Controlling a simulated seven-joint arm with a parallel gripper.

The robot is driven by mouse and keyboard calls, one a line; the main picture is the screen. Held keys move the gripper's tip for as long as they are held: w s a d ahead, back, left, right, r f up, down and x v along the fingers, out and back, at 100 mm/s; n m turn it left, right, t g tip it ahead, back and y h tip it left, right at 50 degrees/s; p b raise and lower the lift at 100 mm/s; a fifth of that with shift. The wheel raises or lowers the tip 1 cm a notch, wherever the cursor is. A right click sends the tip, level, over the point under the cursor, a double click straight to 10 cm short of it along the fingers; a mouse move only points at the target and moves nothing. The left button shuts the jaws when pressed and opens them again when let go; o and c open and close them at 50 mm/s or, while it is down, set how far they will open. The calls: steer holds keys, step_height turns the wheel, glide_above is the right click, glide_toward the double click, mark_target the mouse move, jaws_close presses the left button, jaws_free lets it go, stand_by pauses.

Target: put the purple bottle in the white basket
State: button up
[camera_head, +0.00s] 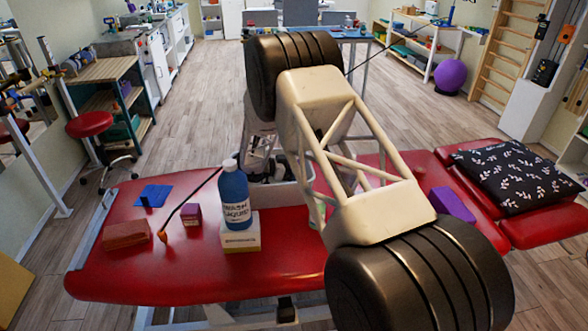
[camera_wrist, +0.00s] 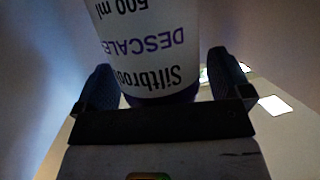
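The purple bottle (camera_wrist: 150,50), with a white label and purple lettering, fills the middle of the wrist view, its print upside down there. My gripper (camera_wrist: 162,85) has one dark finger on each side of it and appears closed on it; a thin gap seems to show at the right finger. In the head view my own arm hides the bottle and most of the gripper.
A purple block (camera_head: 452,204) and patterned pillow (camera_head: 515,172) lie right.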

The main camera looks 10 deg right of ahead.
stand_by(0.3)
steer(key=s+a+r, duration=0.1)
steer(key=a+r, duration=0.3)
steer(key=r, duration=0.4)
steer(key=shift+a+r, duration=0.35)
steer(key=shift+r, duration=0.1)
stand_by(0.7)
